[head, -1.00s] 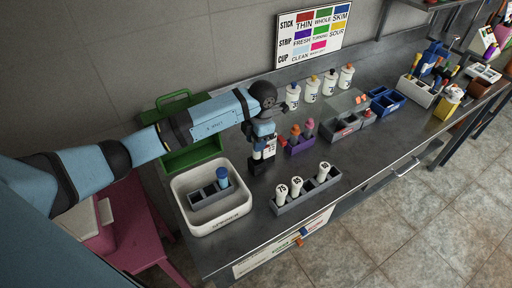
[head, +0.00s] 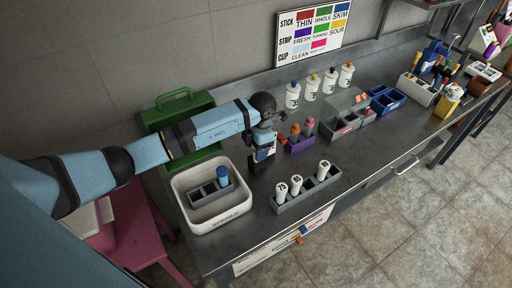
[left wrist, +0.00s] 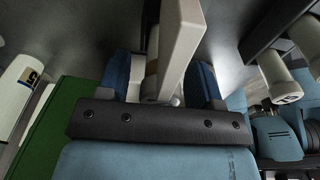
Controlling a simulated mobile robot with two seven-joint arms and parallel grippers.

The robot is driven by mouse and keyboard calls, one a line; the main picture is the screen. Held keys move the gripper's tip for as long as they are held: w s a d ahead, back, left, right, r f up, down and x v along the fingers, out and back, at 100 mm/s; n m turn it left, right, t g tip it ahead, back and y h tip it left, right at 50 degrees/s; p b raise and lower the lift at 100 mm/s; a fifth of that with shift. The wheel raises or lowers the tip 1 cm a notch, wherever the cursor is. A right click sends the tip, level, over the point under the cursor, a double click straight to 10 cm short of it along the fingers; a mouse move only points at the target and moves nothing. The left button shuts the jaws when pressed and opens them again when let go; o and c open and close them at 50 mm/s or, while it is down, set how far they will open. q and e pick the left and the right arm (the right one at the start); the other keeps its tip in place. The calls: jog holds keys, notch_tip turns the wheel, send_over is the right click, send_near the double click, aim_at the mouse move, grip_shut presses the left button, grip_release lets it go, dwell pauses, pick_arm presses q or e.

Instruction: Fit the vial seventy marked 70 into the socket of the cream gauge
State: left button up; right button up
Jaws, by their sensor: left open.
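My left gripper (head: 262,160) points down over the steel bench, between the white tray and the vial rack. It is open. In the left wrist view a tall cream piece (left wrist: 185,45), apparently the cream gauge, stands between or just beyond the blue fingers (left wrist: 163,85); a pale rounded part shows beside it. Its socket is hidden. In the head view the gripper mostly covers this pale thing. Three white vials with dark numbers stand in a grey rack (head: 309,193); the nearest-left vial (head: 281,192) seems to read 75 or 70, which I cannot tell.
A white tray (head: 212,225) holding a grey block and a blue-capped vial stands left. A purple rack (head: 300,145), white bottles (head: 312,90) and grey-blue bins (head: 386,103) stand behind and right. The right front bench is clear.

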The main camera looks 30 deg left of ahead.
pick_arm(q)
jog(key=shift+r, duration=0.25)
jog(key=shift+w+r, duration=0.1)
jog(key=shift+r, duration=0.25)
jog(key=r, duration=0.3)
jog(key=r+b, duration=0.1)
jog(key=r, duration=0.3)
jog(key=w+r+b, duration=0.1)
jog(key=r, duration=0.3)
jog(key=shift+d, duration=0.35)
